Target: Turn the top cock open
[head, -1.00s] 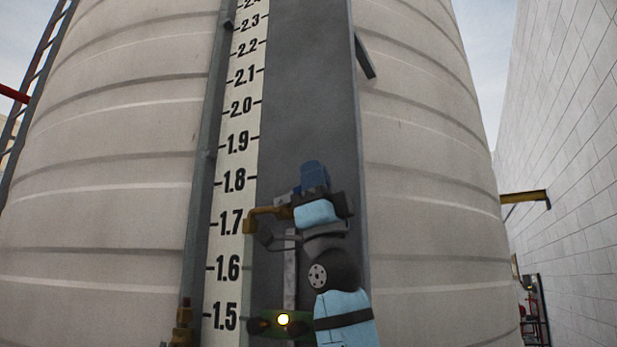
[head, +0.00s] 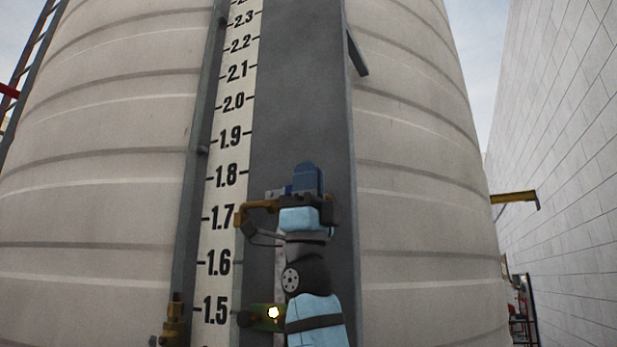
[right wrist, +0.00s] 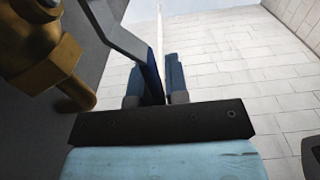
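The top cock is a brass fitting (head: 258,206) near the 1.7 mark of the scale in the head view. Its brass body (right wrist: 45,60) fills the left of the right wrist view. A flat grey lever (right wrist: 118,32) slants down from the top left to between the blue fingers of my right gripper (right wrist: 156,85), close to the left finger. The fingers stand apart, with a gap beside the lever. In the head view my right gripper (head: 305,182) is just right of the brass fitting, and the wrist hides part of what lies behind. My left gripper is not in view.
A large ribbed tank (head: 420,200) stands behind, with a numbered scale (head: 228,160) and a grey vertical channel (head: 300,90). Another brass fitting (head: 173,320) is at the lower left. A green part (head: 262,317) with a bright spot is beside my forearm. A block wall (head: 565,170) stands right.

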